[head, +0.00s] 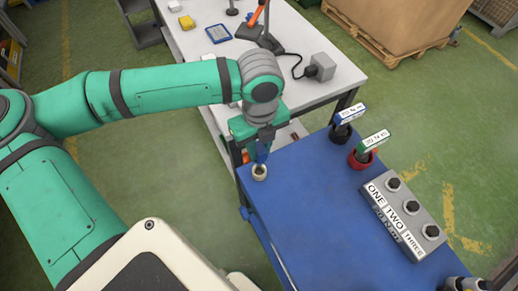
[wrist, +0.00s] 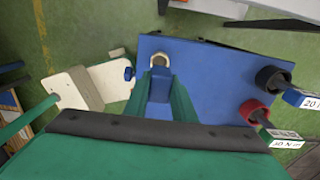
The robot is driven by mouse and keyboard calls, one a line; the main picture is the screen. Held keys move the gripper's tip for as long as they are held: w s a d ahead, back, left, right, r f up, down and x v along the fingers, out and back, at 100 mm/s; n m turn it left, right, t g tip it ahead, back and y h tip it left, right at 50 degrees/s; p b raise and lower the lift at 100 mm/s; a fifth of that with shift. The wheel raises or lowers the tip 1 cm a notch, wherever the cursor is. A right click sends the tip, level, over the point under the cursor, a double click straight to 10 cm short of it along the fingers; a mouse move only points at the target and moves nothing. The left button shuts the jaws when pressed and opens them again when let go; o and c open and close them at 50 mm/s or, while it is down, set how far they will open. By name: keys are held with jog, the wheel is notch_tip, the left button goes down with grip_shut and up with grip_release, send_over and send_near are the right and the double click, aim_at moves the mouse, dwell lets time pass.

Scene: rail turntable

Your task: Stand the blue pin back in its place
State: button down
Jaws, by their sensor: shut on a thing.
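My gripper (head: 262,153) is at the near-left corner of the blue tabletop (head: 300,200), fingers pointing down. In the wrist view my gripper (wrist: 160,85) is shut on the blue pin (wrist: 160,88), which shows between the fingers. A small cream ring (head: 259,173) sits at the table corner, just below the fingers; it also shows in the wrist view (wrist: 160,60), directly beyond the fingertips. The pin's lower end is hidden, and I cannot tell whether it is inside the ring or just above it.
A red cup (head: 361,158) and a black cup (head: 340,133) hold labelled tools to the right. A grey box (head: 405,215) marked ONE, TWO, THREE stands further right. A white workbench (head: 290,50) is behind. The middle of the blue tabletop is clear.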

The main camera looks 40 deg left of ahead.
jog(key=shift+r, duration=0.25)
jog(key=shift+r, duration=2.4)
